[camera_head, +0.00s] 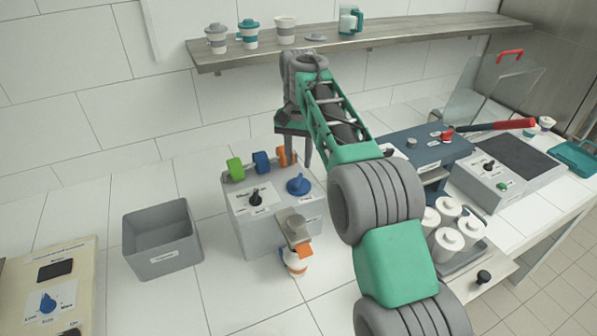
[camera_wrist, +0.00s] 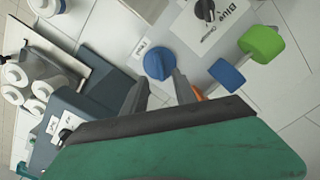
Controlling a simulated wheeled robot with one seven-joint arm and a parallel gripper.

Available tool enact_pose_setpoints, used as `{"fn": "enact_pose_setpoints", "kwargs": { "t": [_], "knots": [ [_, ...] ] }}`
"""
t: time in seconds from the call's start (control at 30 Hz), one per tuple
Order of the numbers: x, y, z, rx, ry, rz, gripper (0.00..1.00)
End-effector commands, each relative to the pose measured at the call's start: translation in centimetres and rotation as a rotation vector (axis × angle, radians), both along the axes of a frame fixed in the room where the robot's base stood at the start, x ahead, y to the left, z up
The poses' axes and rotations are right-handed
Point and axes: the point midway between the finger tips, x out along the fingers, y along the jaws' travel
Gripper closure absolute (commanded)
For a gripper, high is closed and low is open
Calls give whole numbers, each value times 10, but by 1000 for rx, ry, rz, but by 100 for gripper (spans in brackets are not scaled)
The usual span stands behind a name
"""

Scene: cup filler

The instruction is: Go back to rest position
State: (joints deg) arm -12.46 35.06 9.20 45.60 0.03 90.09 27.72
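My gripper (camera_head: 298,163) points down over the back of the grey cup filler (camera_head: 268,232), close to its orange lever (camera_head: 282,156). In the wrist view my gripper (camera_wrist: 163,84) has its two fingers apart with nothing seen between them. The filler's blue dial (camera_head: 298,185) shows beyond the fingers in the wrist view (camera_wrist: 158,63). I cannot tell whether a finger touches the orange lever. The green lever (camera_head: 236,169) and blue lever (camera_head: 262,162) stand left of it.
A shelf (camera_head: 400,37) with several cups runs along the wall above. A grey bin (camera_head: 162,262) stands left of the filler. White canisters (camera_head: 447,242), a blue machine (camera_head: 425,150) with a red handle (camera_head: 515,124) and a grey device (camera_head: 500,180) are at right.

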Motion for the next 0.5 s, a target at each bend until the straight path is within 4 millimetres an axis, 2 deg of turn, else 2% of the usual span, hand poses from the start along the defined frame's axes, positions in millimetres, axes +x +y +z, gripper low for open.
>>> {"fn": "enact_pose_setpoints", "kwargs": {
  "t": [0.13, 0.47, 0.5],
  "knots": [
    [0, 0, 13, -1, 1, 0, 66],
    [0, 0, 14, -1, 1, 0, 66],
    [-3, -3, 19, 1, -7, 3, 66]
  ]
}}
